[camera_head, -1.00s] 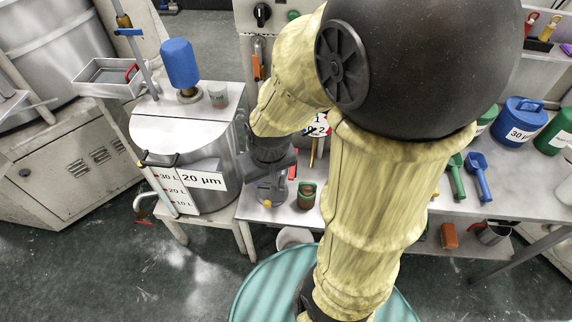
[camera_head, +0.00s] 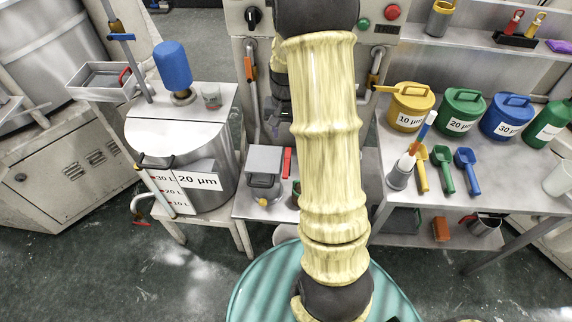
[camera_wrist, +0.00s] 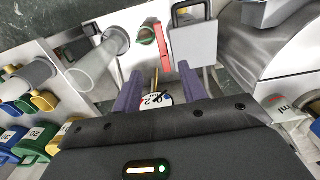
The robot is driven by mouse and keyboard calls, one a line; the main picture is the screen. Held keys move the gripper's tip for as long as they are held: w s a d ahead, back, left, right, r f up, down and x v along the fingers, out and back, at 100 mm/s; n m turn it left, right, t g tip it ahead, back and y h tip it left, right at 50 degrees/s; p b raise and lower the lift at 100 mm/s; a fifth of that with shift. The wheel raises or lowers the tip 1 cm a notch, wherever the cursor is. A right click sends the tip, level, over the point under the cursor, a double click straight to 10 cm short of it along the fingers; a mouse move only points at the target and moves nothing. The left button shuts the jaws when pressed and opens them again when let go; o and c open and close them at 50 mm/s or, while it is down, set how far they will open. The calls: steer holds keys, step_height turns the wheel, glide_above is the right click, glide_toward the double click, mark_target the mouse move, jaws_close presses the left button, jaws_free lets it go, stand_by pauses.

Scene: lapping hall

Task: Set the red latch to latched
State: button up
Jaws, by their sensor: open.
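A narrow red bar (camera_head: 287,162) stands beside a grey box (camera_head: 264,160) on the low metal table. It also shows in the wrist view (camera_wrist: 161,42), beyond my fingertips. It may be the red latch, but I cannot tell its setting. My gripper (camera_wrist: 159,84) is open, with two purple fingers apart and a round white dial (camera_wrist: 155,100) showing between them. The fingers are apart from the red bar. In the head view, my arm hides most of the gripper and the dial.
A steel drum marked 20 µm (camera_head: 195,180) stands left of the low table. At right, a bench holds yellow (camera_head: 409,107), green (camera_head: 462,112) and blue (camera_head: 505,118) tubs and several scoops. A teal round surface (camera_head: 255,295) lies in front.

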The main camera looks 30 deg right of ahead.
mark_target(286, 170)
stand_by(0.3)
step_height(286, 170, down, 18)
steer(key=shift+r+p, duration=0.25)
steer(key=shift+p, duration=0.85)
jaws_close()
